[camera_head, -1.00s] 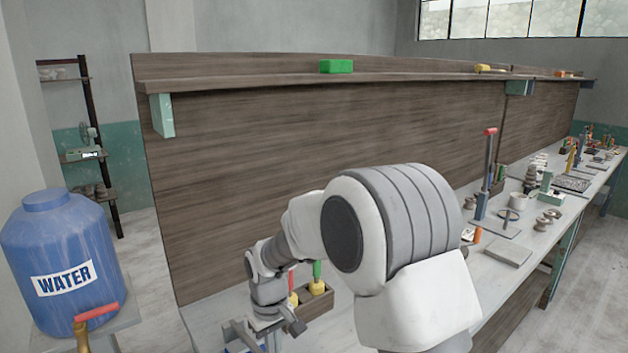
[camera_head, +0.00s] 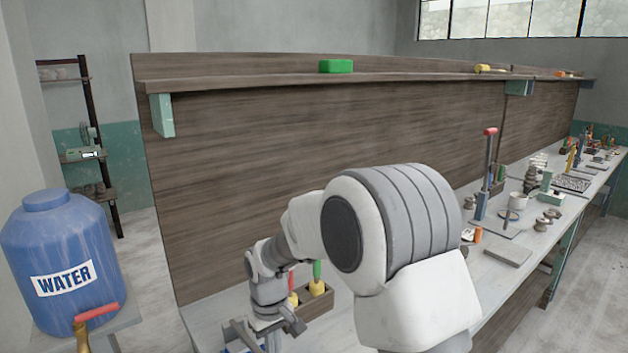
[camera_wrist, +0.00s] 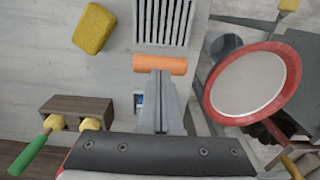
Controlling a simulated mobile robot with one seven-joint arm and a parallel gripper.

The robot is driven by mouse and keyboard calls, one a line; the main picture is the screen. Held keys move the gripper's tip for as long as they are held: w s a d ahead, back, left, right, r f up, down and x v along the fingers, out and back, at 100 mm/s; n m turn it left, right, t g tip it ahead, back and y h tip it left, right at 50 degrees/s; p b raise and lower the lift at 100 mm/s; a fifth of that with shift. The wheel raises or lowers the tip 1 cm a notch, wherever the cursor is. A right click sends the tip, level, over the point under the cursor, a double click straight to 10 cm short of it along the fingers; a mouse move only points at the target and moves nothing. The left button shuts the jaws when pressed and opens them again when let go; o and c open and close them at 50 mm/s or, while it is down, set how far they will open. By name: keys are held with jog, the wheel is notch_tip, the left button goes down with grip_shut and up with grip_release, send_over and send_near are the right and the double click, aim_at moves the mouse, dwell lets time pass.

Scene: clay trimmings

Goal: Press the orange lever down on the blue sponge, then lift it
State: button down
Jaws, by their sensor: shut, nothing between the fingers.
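In the wrist view, the lever's orange handle (camera_wrist: 160,64) lies crosswise at the tips of my gripper (camera_wrist: 161,75). My gripper is shut with nothing between its fingers. Its tips overlap the handle's near edge, and I cannot tell whether they touch it. A small blue patch (camera_wrist: 139,99) shows just left of the fingers; I cannot tell if it is the blue sponge. In the head view, my gripper (camera_head: 258,340) is low at the bench's near end, partly cut off by the frame, and the lever cannot be made out there.
The wrist view shows a yellow sponge (camera_wrist: 94,28), a slotted grate (camera_wrist: 165,20), a wooden holder (camera_wrist: 78,107) with yellow-and-green tools, and a red-rimmed disc (camera_wrist: 248,83) close on the right. A blue water barrel (camera_head: 62,250) stands left of the bench.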

jog(key=shift+f, duration=0.2)
jog(key=shift+f+b, duration=0.65)
jog(key=shift+f, duration=0.1)
jog(key=shift+r, duration=0.1)
dwell(0.4)
notch_tip(320, 180, up, 7)
jog(key=p, duration=0.5)
dwell(0.5)
